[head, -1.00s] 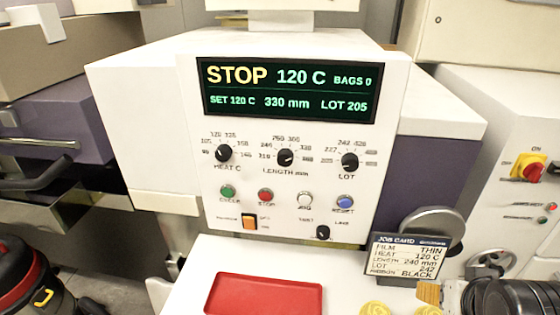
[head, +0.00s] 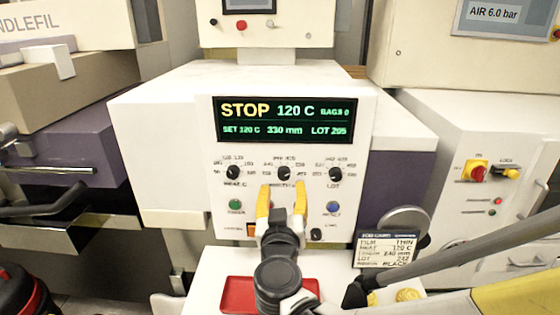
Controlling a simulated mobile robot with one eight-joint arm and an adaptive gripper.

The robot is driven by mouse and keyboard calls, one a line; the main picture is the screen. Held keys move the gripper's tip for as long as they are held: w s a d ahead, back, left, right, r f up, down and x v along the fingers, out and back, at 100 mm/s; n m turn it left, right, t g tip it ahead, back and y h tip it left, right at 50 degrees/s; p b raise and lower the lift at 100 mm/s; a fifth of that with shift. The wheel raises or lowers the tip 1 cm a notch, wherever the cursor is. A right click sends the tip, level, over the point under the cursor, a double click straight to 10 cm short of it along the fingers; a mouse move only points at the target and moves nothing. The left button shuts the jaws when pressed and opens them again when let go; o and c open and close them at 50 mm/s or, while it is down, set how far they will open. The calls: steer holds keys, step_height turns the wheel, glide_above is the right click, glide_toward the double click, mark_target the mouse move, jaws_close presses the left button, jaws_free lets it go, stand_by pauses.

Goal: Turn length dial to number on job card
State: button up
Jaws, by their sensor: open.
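The black length dial (head: 284,173) is the middle of three dials on the white panel, between the heat dial (head: 233,172) and the lot dial (head: 335,174). The display (head: 287,119) reads STOP, 120 C and 330 mm. The job card (head: 388,249) at lower right lists length 240 mm. My gripper (head: 282,190) has yellow fingers, spread apart and empty, just below the length dial in the picture. It covers part of the length label and some buttons. Whether a finger touches the dial, I cannot tell.
A red tray (head: 240,292) lies on the white table below the panel, partly behind my gripper. Green (head: 235,205) and blue (head: 333,208) buttons flank the gripper. A machine with a red-and-yellow switch (head: 474,171) stands right.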

mark_target(284, 175)
steer(key=w, duration=0.6)
steer(key=shift+w+d+b, duration=0.1)
steer(key=shift+w+b, duration=0.2)
jaws_close()
